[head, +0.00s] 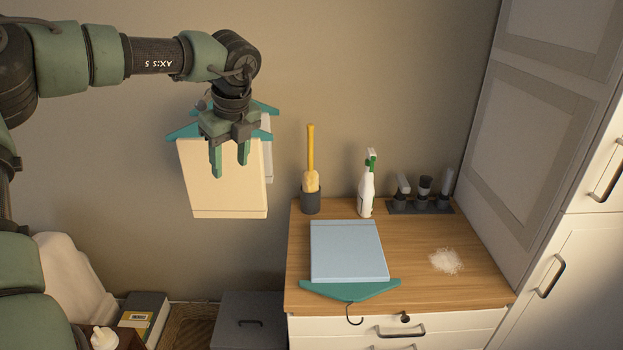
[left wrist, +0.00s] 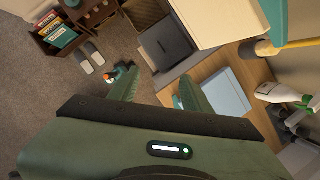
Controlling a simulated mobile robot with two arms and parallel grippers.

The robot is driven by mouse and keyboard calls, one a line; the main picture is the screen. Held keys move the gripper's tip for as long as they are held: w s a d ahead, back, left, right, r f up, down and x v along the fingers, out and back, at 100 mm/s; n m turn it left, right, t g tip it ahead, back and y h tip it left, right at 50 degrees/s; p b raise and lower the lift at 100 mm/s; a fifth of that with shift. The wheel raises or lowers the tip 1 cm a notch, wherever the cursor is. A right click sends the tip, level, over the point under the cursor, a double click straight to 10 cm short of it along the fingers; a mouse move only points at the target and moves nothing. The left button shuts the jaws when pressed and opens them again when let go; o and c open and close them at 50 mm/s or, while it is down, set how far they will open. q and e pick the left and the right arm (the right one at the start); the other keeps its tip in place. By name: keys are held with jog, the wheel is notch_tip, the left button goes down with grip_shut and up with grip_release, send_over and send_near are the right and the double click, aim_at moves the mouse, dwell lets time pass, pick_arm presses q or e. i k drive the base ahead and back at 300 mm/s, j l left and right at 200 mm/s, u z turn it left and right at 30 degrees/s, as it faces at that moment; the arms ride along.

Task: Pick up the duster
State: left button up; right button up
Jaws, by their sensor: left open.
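The duster (head: 311,150) stands upright, with a yellow handle on top and a fluffy yellowish head lower down, in a dark cup (head: 310,201) at the back left of the wooden dresser top. Part of its yellow handle seems to show at the upper right in the left wrist view (left wrist: 285,45). My left gripper (head: 230,165) is open and empty, pointing down. In the head view it is left of the duster and apart from it. Its fingers also show in the left wrist view (left wrist: 157,88). My right gripper is not in view.
A cream cloth on a teal hanger (head: 215,195) hangs behind my left gripper. On the dresser (head: 420,290) are a folded blue cloth (head: 347,250) with a hanger, a spray bottle (head: 366,192), brushes in a holder (head: 420,207) and white powder (head: 445,261). A tall cabinet (head: 545,110) stands right.

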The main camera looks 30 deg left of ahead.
aim_at(310, 177)
jog(key=i+j, duration=0.1)
jog(key=i, duration=0.6)
jog(key=i+j, duration=0.15)
jog(key=i, duration=0.6)
